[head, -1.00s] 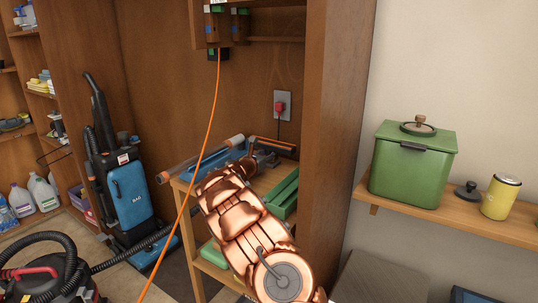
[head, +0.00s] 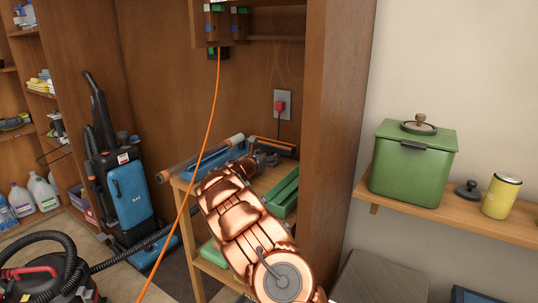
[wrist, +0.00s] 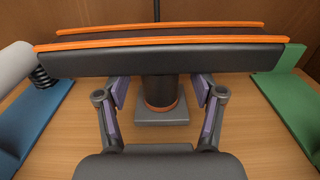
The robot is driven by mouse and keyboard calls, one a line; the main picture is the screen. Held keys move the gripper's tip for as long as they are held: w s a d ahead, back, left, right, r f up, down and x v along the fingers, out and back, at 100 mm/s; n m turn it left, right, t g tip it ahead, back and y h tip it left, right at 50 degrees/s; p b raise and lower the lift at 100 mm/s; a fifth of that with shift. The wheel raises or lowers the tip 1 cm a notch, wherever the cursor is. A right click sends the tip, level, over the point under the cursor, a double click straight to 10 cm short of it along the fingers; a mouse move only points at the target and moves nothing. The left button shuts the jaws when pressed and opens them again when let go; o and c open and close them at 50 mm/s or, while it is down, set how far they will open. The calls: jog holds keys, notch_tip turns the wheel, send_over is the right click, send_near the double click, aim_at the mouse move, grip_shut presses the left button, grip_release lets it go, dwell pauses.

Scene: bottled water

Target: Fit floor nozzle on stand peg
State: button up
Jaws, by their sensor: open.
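The floor nozzle (wrist: 165,52) is a wide black head with orange strips and a dark neck (wrist: 160,90) pointing down. In the wrist view its neck, with an orange ring at the bottom, stands upright on a small grey square stand base (wrist: 161,117). The peg itself is hidden, so I cannot see how deep the neck sits. My gripper (wrist: 158,92) is open, with one purple-padded finger on each side of the neck and gaps visible beside it. In the head view the nozzle (head: 274,145) shows at the back of the wooden shelf, beyond my gripper (head: 262,160).
A blue tray (wrist: 38,118) lies left of the stand and a green tray (wrist: 290,100) right. A pale tube (wrist: 14,62) with a black ribbed end is at the left. An orange cord (head: 213,110) hangs in front. A cabinet side wall (head: 338,110) stands close on the right.

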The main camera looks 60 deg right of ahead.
jog(key=shift+a, duration=0.1)
jog(key=a, duration=1.1)
jog(key=shift+s+a, duration=0.3)
jog(key=shift+a, duration=0.05)
jog(key=shift+a, duration=0.1)
jog(key=shift+w+a, duration=0.1)
jog(key=shift+a, duration=0.7)
jog(key=shift+s+a+p, duration=0.15)
jog(key=shift+a+p, duration=0.3)
jog(key=shift+a, duration=1.65)
jog(key=shift+s+a+p, duration=0.15)
jog(key=shift+a+p, duration=0.3)
jog(key=shift+a, duration=1.6)
